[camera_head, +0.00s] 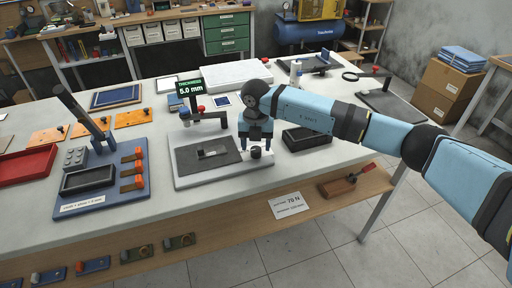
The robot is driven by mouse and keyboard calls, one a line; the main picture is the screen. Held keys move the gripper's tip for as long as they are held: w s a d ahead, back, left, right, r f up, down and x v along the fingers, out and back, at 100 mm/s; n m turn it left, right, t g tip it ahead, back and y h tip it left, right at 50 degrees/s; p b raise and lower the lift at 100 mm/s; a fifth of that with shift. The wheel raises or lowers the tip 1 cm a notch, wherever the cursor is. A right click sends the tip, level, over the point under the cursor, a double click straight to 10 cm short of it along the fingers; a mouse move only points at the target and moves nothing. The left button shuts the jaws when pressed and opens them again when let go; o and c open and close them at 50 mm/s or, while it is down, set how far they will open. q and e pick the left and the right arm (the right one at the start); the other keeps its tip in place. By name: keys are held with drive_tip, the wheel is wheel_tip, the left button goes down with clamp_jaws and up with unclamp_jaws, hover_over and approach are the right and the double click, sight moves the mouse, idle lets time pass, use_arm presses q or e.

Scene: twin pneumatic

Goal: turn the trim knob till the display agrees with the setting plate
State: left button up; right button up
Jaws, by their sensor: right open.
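The display (190,87) is a dark panel with green digits reading "THICKNESS 5.0 mm". It stands behind a white-based fixture (225,180) with a dark grey pad. A small dark knob (256,153) sits at the right of that fixture; I take it as the trim knob. My right gripper (256,145) is open and points down, its fingers at either side of the knob; contact cannot be told. My left gripper is not in view.
A black tray (306,139) stands close to the right of the gripper. A blue board (100,185) with a tall dark lever and orange parts is at the left, beside a red tray (22,168). A white ribbed block (223,76) lies behind.

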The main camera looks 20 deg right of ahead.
sight(256, 149)
wheel_tip(256, 149, up, 12)
idle(0.3)
idle(0.3)
